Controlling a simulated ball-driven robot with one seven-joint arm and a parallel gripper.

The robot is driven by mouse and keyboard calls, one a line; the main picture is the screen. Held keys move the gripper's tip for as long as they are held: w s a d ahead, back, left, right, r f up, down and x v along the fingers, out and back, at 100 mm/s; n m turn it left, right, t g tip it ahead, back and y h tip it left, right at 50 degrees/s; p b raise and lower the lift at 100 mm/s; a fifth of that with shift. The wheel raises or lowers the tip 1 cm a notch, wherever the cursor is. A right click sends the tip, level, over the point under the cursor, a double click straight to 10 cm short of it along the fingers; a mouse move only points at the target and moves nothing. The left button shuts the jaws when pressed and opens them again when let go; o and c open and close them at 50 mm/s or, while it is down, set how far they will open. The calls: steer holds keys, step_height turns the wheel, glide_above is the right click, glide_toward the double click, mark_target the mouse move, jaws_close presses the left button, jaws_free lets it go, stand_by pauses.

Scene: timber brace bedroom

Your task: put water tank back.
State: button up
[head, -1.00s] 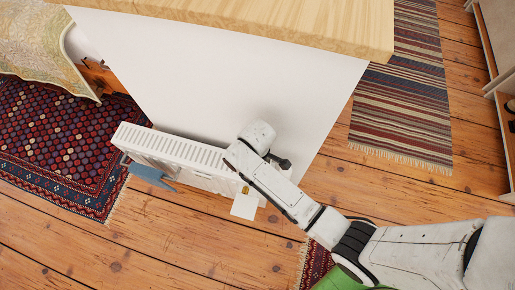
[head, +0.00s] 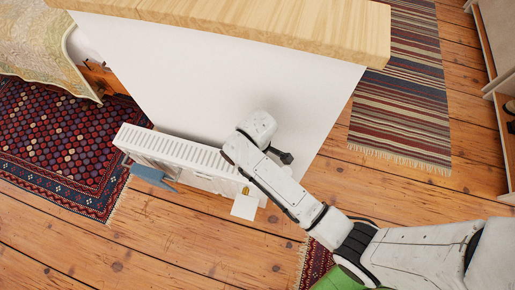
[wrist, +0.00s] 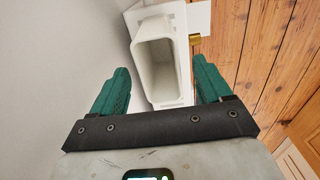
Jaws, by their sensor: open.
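In the wrist view a white, open-topped hollow box (wrist: 156,72), which looks like the water tank or its housing, lies between the two green fingers of my gripper (wrist: 162,82). The gripper is open, with a finger on each side; I cannot tell whether they touch it. In the head view a long white slatted unit (head: 185,150) stands against the white wall. My arm hides its right end, and my fingers are mostly hidden there. A small white flap (head: 244,207) with a brass-coloured part hangs at that end.
A blue item (head: 150,174) is at the unit's left front. A wooden top (head: 240,25) overhangs the white wall (head: 215,85). The plank floor (head: 190,240) in front is clear. A patterned rug (head: 55,140) lies left and a striped rug (head: 400,100) right.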

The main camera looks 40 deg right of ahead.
step_height(320, 180, up, 6)
steer(key=shift+r+p, duration=0.25)
steer(key=shift+p, duration=0.15)
steer(key=shift+s, duration=0.1)
steer(key=s+d+r+m, duration=0.2)
steer(key=s+d+m, duration=0.1)
steer(key=s, duration=0.5)
steer(key=s+d+r+m+t, duration=0.1)
steer(key=s+d+m, duration=0.3)
steer(key=s, duration=0.4)
steer(key=shift+s+d+r+m, duration=0.15)
steer(key=shift+d+r+m, duration=0.2)
steer(key=shift+r, duration=0.35)
steer(key=shift+r+p, duration=0.8)
steer(key=shift+p, duration=0.05)
